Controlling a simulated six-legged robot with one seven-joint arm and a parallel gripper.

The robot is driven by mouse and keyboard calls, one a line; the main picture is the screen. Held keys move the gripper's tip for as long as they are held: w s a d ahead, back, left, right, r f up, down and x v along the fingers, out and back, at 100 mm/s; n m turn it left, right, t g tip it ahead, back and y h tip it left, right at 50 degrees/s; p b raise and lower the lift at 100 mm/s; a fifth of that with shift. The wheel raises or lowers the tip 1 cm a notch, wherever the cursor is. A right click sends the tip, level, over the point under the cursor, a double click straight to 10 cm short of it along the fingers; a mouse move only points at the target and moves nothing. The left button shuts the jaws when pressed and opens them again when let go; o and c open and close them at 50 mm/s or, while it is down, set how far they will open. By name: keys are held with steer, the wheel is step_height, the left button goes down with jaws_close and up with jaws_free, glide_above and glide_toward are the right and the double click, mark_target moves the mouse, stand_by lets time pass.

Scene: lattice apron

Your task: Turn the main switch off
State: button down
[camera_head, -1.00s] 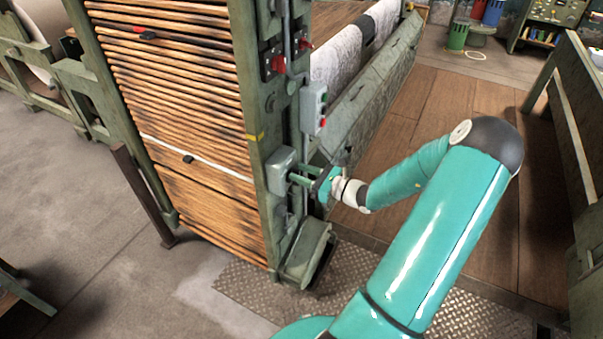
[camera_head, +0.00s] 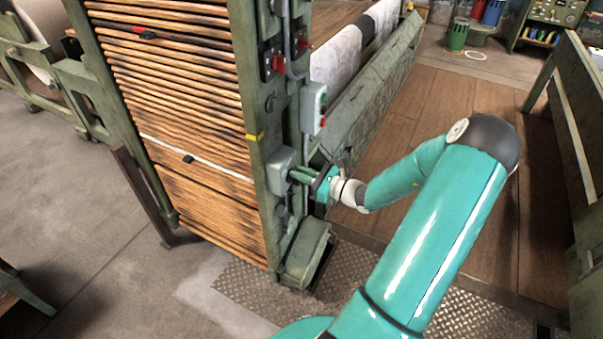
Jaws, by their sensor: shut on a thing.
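A grey-green switch box (camera_head: 281,170) is fixed low on the machine's end post, in the middle of the head view. It looks like the main switch, though no label can be read. My gripper (camera_head: 296,176) is at the right-hand face of this box, with its teal fingers closed together. It is shut on the switch's handle, which the fingers hide. The handle's exact angle cannot be made out.
Above are a box with green and red buttons (camera_head: 315,108) and red-knobbed switches (camera_head: 278,64). Wooden slats (camera_head: 180,90) fill the frame on the left. A grey-green block (camera_head: 305,257) stands below. Wooden floor (camera_head: 440,110) lies open behind my arm.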

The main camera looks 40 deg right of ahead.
mark_target(285, 181)
steer(key=n, duration=0.2)
steer(key=a+n, duration=0.1)
steer(key=n, duration=0.2)
steer(key=shift+a+f+n, duration=0.2)
steer(key=shift+n, duration=0.1)
steer(key=n, duration=0.3)
steer(key=f+n, duration=0.1)
steer(key=n, duration=0.1)
steer(key=shift+s+a, duration=0.2)
steer(key=shift+a, duration=0.2)
steer(key=n, duration=0.3)
steer(key=shift+a+f, duration=0.15)
steer(key=shift+f, duration=0.05)
steer(key=shift+f+n, duration=0.2)
steer(key=shift+n, duration=0.75)
steer(key=shift+f+n, duration=0.2)
steer(key=shift+n, duration=0.75)
steer(key=c, duration=1.5)
jaws_free()
steer(key=shift+o, duration=0.2)
steer(key=v, duration=1.4)
